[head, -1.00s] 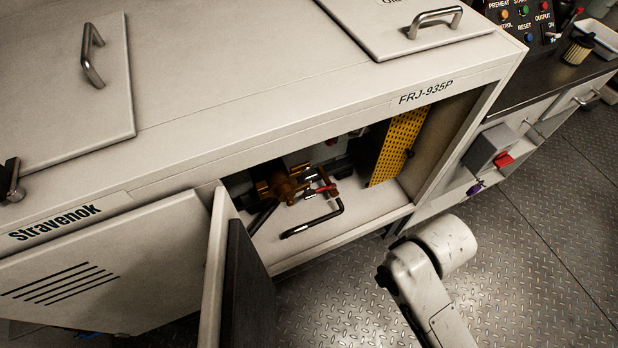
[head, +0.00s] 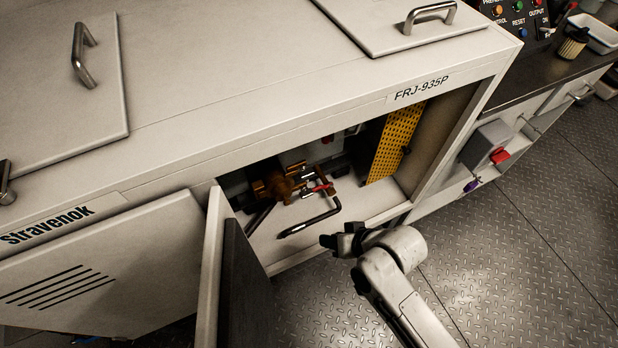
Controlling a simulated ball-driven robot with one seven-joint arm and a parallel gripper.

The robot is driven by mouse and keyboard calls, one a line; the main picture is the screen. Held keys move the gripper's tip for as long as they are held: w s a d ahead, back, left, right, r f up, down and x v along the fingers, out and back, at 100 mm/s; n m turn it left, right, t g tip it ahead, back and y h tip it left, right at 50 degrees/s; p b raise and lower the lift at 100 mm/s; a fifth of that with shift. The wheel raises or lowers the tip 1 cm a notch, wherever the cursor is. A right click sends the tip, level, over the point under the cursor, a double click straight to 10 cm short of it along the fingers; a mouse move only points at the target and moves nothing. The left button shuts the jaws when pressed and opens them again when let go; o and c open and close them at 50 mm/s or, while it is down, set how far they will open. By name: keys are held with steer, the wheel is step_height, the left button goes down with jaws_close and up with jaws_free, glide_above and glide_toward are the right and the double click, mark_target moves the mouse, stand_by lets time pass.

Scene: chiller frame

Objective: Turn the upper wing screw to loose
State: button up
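A yellow perforated panel (head: 393,143) stands upright inside the open bay of the chiller frame (head: 300,139), at its right side. A small dark knob-like part (head: 406,150) sits at the panel's right edge, and it may be a wing screw. I cannot make out an upper wing screw; the panel's top is hidden behind the frame's upper edge. My gripper (head: 328,241) is dark and small, just in front of the bay's lower edge, below and left of the panel. It is apart from the panel. Whether its fingers are open or shut is unclear.
Inside the bay are brass valve fittings (head: 275,186), a red-handled valve (head: 320,187) and a bent black pipe (head: 312,224). An open door (head: 232,270) stands left of my gripper. A grey box with a red switch (head: 499,156) is at right. The floor in front is clear.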

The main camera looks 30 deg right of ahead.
steer(key=w+a+f+m+t, duration=0.1)
steer(key=w+a+m+t, duration=0.1)
steer(key=w+m+t, duration=0.45)
steer(key=m+t+h, duration=0.4)
steer(key=m+h, duration=0.1)
steer(key=m, duration=0.4)
glide_toward(306, 173)
steer(key=w+d+b, duration=0.1)
steer(key=w+b, duration=0.1)
steer(key=w, duration=0.6)
steer(key=shift+d+f, duration=0.2)
steer(key=shift+f, duration=0.2)
steer(key=shift+w, duration=0.15)
jaws_close()
